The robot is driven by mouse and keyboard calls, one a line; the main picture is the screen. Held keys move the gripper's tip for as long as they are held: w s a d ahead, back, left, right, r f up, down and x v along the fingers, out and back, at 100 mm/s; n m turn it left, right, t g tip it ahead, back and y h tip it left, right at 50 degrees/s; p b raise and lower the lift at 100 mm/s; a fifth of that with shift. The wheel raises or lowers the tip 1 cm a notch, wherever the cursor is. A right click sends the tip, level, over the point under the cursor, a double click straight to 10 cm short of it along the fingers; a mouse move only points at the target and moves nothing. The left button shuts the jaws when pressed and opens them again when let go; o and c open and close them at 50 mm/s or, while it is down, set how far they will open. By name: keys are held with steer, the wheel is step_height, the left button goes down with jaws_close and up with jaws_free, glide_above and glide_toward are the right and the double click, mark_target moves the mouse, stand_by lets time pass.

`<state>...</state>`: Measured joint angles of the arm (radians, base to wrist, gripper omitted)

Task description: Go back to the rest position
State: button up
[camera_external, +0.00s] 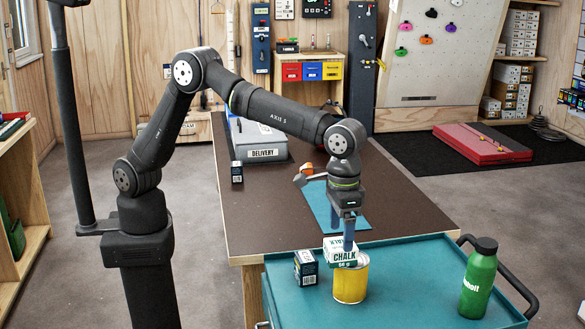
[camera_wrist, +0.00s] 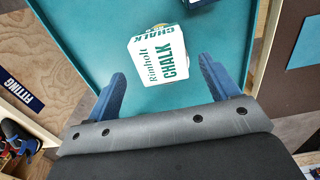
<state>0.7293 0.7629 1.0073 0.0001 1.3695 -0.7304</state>
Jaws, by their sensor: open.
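My gripper (camera_external: 343,236) points down above the teal trolley top (camera_external: 405,285), with its blue fingers apart. A white box with green CHALK lettering (camera_external: 342,254) is just below the fingertips. It overlaps the top of a yellow can (camera_external: 350,285) in the external view; I cannot tell exactly how it rests there. In the wrist view the chalk box (camera_wrist: 158,54) shows between and beyond the open fingers (camera_wrist: 161,76), with space on both sides.
A small dark box (camera_external: 305,268) stands left of the can, and a green bottle (camera_external: 478,278) stands at the right. The brown table (camera_external: 285,210) behind holds a grey DELIVERY box (camera_external: 258,140), a blue mat (camera_external: 318,205) and a hammer-like tool (camera_external: 318,177). The air above the trolley is free.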

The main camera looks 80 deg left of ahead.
steer(key=s+d+r, duration=0.3)
steer(key=s+r, duration=0.4)
steer(key=s, duration=0.4)
steer(key=w+a+f+n, duration=0.35)
steer(key=w+a, duration=0.25)
steer(key=a, duration=0.6)
steer(key=w+a+f+n, duration=0.35)
steer(key=w+a, duration=0.35)
steer(key=a, duration=0.4)
steer(key=s+a+f+n, duration=0.1)
steer(key=a+n, duration=0.3)
steer(key=a, duration=1)
steer(key=s+a+f+n, duration=0.2)
steer(key=a+f+n, duration=0.2)
steer(key=a, duration=0.9)
steer(key=shift+a, duration=0.4)
